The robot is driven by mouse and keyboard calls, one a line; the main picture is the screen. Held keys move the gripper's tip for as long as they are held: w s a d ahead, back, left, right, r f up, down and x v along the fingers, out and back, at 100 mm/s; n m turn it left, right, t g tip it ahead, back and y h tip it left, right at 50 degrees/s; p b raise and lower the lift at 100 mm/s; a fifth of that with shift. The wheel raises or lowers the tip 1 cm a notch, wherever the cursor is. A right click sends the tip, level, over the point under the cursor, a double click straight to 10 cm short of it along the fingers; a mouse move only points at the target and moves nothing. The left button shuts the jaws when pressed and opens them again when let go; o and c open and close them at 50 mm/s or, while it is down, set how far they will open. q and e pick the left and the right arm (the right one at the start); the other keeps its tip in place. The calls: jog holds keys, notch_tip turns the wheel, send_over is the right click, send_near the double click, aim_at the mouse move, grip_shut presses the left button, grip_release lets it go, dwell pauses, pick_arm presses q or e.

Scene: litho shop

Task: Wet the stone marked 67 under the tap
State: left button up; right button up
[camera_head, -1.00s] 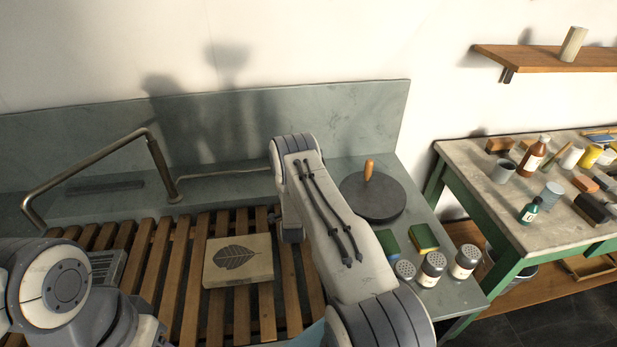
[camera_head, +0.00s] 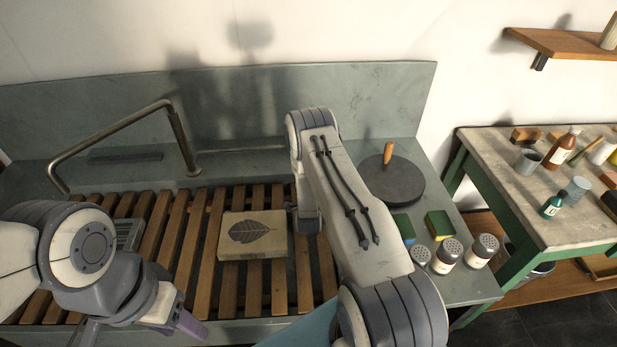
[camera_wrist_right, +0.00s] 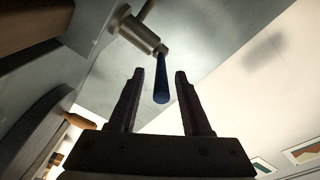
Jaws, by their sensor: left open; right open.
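A pale square stone with a dark leaf drawing (camera_head: 253,240) lies flat on the wooden slatted rack (camera_head: 207,275). I can read no 67 on it. The bent metal tap pipe (camera_head: 110,133) rises at the back left, over the rack. My left gripper (camera_head: 160,318) is open and empty at the lower left, in front of the stone and apart from it. In the right wrist view, my right gripper (camera_wrist_right: 158,95) is open, with a blue lever (camera_wrist_right: 161,82) on a metal valve (camera_wrist_right: 140,32) showing between its fingers. My right forearm hides that gripper in the head view.
A grey ribbed block (camera_head: 128,236) shows partly behind my left arm. Right of my right arm stand a round dark disc with a wooden handle (camera_head: 392,182), sponges (camera_head: 438,224) and several shakers (camera_head: 447,253). A cluttered side table (camera_head: 500,150) is further right.

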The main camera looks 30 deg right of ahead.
jog(key=b+v, duration=0.1)
jog(key=v, duration=0.5)
jog(key=shift+s+a, duration=0.15)
jog(key=shift+s, duration=0.1)
